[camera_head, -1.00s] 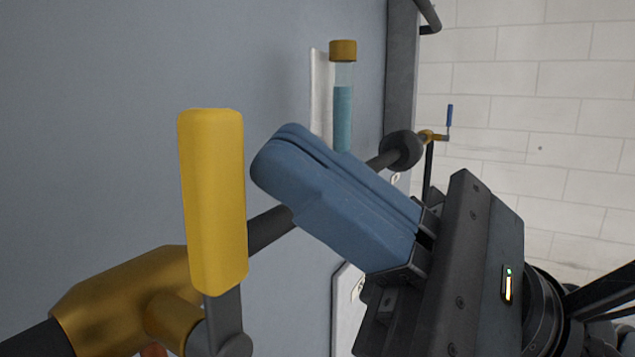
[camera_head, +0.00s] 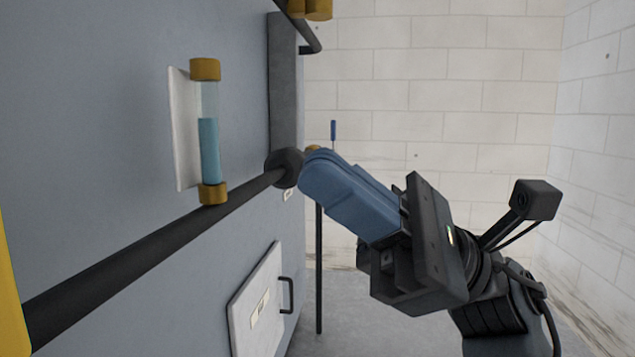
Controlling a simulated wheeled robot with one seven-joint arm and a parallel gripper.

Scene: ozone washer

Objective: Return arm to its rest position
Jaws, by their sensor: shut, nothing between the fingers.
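My gripper (camera_head: 318,172) is at the centre right of the head view, on my black wrist and arm. Its blue padded fingers lie together, shut and empty, pointing up and left. In the picture the fingertips overlap the dark round fitting on the pipe; I cannot tell the gap between them. A yellow handle (camera_head: 8,290) shows only in part at the left edge, well apart from my gripper.
A grey machine wall (camera_head: 110,110) fills the left. It carries a dark pipe (camera_head: 150,245), a sight glass with blue liquid (camera_head: 209,140) and a white hatch (camera_head: 258,300). A thin dark post (camera_head: 319,270) stands behind. White brick walls (camera_head: 430,70) close the back and right.

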